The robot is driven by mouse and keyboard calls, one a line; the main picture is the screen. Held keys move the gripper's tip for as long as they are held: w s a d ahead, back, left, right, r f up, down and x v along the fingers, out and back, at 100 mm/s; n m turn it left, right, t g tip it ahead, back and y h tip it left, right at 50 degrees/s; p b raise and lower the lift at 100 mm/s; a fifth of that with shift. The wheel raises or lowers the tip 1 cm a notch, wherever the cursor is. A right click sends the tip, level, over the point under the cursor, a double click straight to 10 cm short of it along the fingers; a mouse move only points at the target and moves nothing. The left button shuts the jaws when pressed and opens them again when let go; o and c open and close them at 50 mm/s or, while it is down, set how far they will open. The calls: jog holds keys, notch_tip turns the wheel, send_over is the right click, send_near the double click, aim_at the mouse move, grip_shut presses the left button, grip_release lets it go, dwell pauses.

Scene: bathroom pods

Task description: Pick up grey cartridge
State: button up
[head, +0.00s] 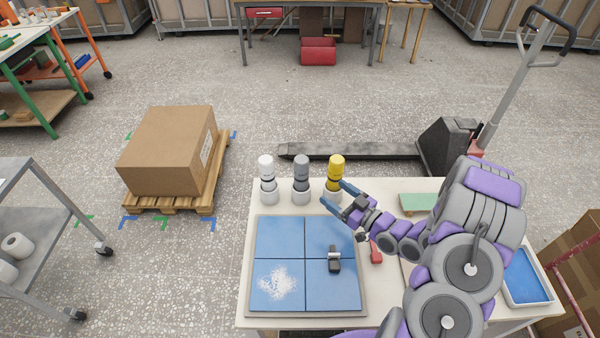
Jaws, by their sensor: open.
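The grey cartridge (301,172) stands upright in a white holder (300,194) at the back of the white table. It is the middle one of three, with a white cartridge (266,169) to its left and a yellow cartridge (336,167) to its right. My gripper (333,192) is open, with its blue fingers pointing up and left. In the picture its fingertips lie by the base of the yellow cartridge, right of the grey one. It holds nothing, and a gap shows between it and the grey cartridge. Whether it touches the yellow one's holder, I cannot tell.
A blue tiled panel (278,238) with white powder (277,282) and a small black-and-grey device (334,261) lies in front of the cartridges. A red object (376,253) and a green block (418,202) are on the table. A pallet jack (360,152) stands behind.

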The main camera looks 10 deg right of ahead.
aim_at(307, 174)
jog(key=b+x, duration=0.1)
jog(key=x, duration=1)
jog(key=shift+w+a+f, duration=0.1)
jog(key=shift+w+a, duration=0.1)
jog(key=shift+w, duration=0.05)
jog(key=shift+f+b+x, duration=0.15)
jog(key=shift+b+x, duration=0.25)
jog(key=shift+x, duration=0.6)
jog(key=shift+f+b+x, duration=0.15)
jog(key=shift+b+x, duration=0.2)
jog(key=shift+x, duration=0.6)
jog(key=shift+w+a, duration=0.35)
jog(key=shift+w, duration=0.3)
jog(key=shift+c, duration=0.4)
jog(key=c, duration=1.2)
jog(key=shift+r, duration=0.1)
jog(key=shift+c, duration=0.2)
